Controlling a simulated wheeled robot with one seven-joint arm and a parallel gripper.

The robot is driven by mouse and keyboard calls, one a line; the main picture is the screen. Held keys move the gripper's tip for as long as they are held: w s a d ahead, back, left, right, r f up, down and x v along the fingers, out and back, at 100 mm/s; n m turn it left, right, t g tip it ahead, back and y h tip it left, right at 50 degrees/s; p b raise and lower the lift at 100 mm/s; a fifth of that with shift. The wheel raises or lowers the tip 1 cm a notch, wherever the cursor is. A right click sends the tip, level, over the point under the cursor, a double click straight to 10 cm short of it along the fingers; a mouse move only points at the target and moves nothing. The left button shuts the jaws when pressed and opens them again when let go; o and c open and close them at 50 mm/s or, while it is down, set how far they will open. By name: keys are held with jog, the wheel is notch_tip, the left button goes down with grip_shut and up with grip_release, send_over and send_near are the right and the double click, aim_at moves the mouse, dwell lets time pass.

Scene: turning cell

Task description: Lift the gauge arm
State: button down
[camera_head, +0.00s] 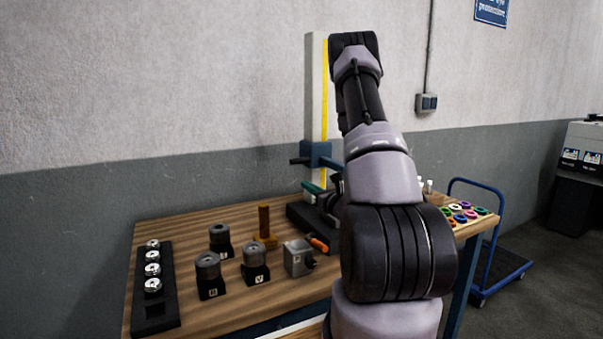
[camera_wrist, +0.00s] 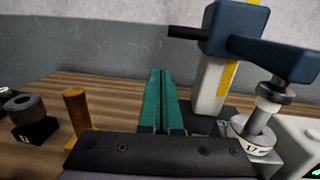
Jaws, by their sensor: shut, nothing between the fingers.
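The height gauge has a pale upright column (camera_head: 316,95) with a yellow scale and a blue slider block (camera_head: 317,153) low on it. In the wrist view the blue gauge arm (camera_wrist: 275,58) reaches right from the slider block (camera_wrist: 236,27), with a dark rod sticking out left. Its grey tip stands just above or on a metal ring marked 17 (camera_wrist: 252,145); contact is unclear. My gripper (camera_wrist: 160,73) has its green fingers together and empty, left of the column and lower than the slider. In the head view my gripper (camera_head: 312,187) is just below the slider; my arm hides the gauge's right side.
A mustard-coloured post (camera_head: 264,226) and several dark cylinders on stands occupy the wooden bench (camera_head: 190,226). A black rack (camera_head: 154,285) with metal parts lies at the left. Coloured rings (camera_head: 463,210) lie at the right end. A blue trolley (camera_head: 505,265) stands beyond.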

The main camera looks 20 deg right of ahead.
aim_at(316, 159)
jog(key=w+d+r+m+h, duration=0.1)
jog(key=w+d+r+h, duration=0.1)
jog(key=w, duration=0.8)
jog(key=shift+r, duration=0.2)
dwell(0.3)
